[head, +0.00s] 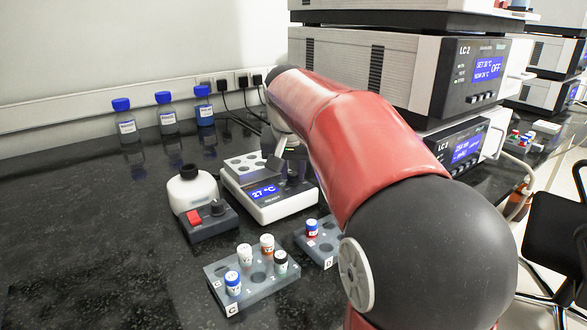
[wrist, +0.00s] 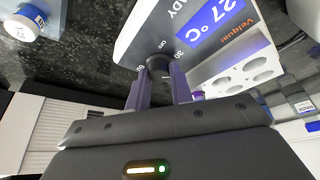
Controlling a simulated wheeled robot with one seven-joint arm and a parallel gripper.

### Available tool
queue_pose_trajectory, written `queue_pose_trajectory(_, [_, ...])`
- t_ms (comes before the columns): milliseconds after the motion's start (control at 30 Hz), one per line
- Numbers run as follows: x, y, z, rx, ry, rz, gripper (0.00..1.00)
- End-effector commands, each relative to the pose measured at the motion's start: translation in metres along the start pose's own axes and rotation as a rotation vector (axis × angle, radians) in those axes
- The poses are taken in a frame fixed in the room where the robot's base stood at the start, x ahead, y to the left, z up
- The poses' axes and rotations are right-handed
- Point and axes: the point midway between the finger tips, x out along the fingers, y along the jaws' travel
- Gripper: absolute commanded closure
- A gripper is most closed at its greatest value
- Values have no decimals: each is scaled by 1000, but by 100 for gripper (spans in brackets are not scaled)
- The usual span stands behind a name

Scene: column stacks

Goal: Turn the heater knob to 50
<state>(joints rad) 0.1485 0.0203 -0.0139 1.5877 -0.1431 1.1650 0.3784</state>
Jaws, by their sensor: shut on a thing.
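The heater (head: 268,198) is a white and grey block with a blue display reading 27 °C in the head view. Its display (wrist: 218,20) also reads 27 °C in the wrist view. The dark heater knob (wrist: 158,66) sits between the fingers of my gripper (wrist: 160,80), which is shut on it. Printed marks OFF and 30 show beside the knob; the fingers hide part of the scale. I cannot tell the knob's exact pointer position. In the head view my arm comes down from the right and partly covers the knob area.
Blue-capped bottles (head: 165,112) stand behind. LC-2 instruments (head: 400,70) rise at right.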

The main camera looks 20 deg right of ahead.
Motion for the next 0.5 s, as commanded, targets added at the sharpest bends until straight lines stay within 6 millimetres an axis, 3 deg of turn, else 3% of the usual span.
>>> queue_pose_trajectory(500, [0,-4,-1,453,0,188,100])
